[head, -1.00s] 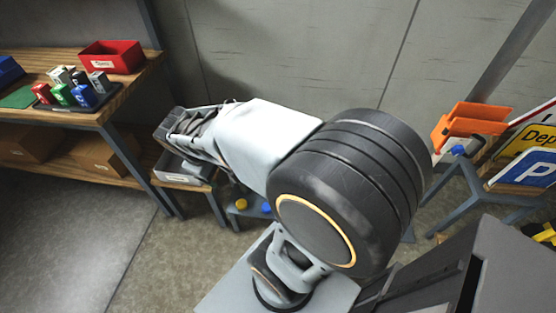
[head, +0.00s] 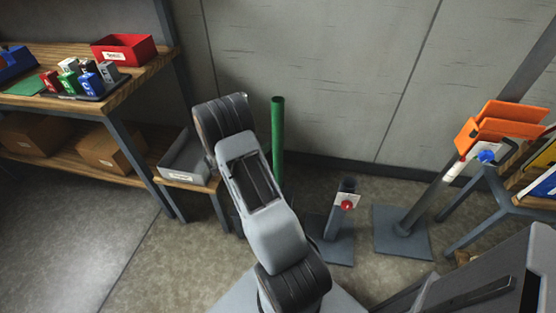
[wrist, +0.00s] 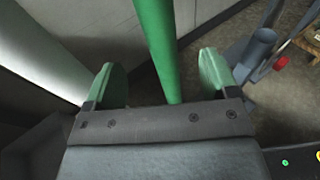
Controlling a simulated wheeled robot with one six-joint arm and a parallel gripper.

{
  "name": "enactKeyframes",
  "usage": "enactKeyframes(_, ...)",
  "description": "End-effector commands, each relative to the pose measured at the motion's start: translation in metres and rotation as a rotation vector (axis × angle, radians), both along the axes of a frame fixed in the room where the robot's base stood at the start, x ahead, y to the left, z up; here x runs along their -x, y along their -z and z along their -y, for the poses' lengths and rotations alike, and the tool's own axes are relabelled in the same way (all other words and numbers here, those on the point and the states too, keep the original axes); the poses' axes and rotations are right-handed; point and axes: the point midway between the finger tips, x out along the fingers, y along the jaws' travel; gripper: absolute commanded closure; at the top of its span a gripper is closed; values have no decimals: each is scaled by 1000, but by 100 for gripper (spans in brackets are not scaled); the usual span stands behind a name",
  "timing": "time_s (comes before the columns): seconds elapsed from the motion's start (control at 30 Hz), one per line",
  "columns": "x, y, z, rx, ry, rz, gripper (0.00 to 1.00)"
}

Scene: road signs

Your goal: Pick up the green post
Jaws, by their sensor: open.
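The green post (head: 278,135) stands upright in front of the grey wall in the head view, just right of my raised arm. Its lower part is hidden behind the arm. In the wrist view the green post (wrist: 157,40) runs down between the two green-padded fingers of my gripper (wrist: 161,77), with a gap on each side. The fingers are open and not closed on it. How deep the post sits between them I cannot tell. My gripper is hidden behind the arm in the head view.
A short grey post with a red knob (head: 345,205) stands to the right on a base plate. Further right is a leaning post with orange panels (head: 490,125). A wooden shelf (head: 140,85) with a red bin (head: 124,48) is on the left, a grey bin (head: 185,158) below it.

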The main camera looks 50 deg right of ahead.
Motion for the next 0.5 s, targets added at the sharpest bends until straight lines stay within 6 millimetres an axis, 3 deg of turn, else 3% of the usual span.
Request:
enactKeyframes(0.2,2,6,36,-2,3,2,20)
enactKeyframes(0.5,2,8,56,-2,1,2,20)
